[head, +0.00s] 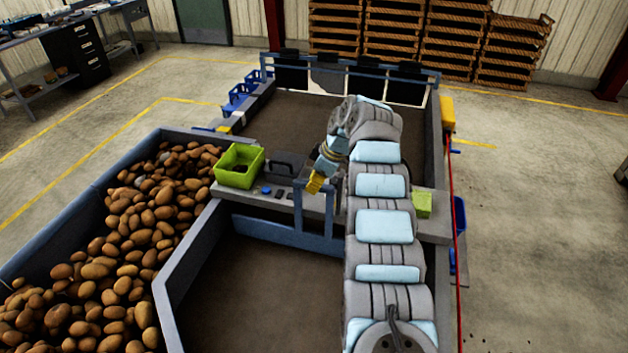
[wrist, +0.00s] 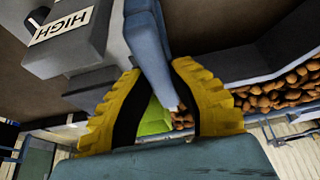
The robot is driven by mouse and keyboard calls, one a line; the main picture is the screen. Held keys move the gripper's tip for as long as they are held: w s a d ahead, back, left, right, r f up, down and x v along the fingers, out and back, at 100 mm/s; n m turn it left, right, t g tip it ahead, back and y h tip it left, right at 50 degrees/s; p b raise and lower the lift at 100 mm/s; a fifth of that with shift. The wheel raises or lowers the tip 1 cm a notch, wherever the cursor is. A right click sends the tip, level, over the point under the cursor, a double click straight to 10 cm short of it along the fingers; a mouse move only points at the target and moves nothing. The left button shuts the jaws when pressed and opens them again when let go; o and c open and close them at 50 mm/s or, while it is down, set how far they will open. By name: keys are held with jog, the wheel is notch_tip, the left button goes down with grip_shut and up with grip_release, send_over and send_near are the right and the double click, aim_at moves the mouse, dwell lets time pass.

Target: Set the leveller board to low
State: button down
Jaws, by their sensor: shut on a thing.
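The leveller board (head: 275,233) is a blue board across the grader bed, with a blue upright frame in its middle. My gripper (head: 316,182), with yellow fingers, is at the top of this frame. In the wrist view my gripper (wrist: 165,105) has its ribbed fingers either side of a blue bar (wrist: 150,45) of the frame and is shut on it. A grey block with a white HIGH label (wrist: 62,24) is beside the bar. No LOW label shows. My arm hides part of the board's right side in the head view.
A green bin (head: 239,165) and a small panel with a blue button (head: 266,190) are on the cross beam left of my gripper. A green box (head: 423,204) is right of my arm. Potatoes (head: 110,245) fill the left hopper. The dark bed (head: 270,290) is empty.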

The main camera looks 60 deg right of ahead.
jog(key=shift+f, duration=0.3)
jog(key=c, duration=0.9)
grip_release()
jog(key=shift+a, duration=0.1)
jog(key=shift+r, duration=0.15)
jog(key=v, duration=1.1)
jog(key=shift+r, duration=0.4)
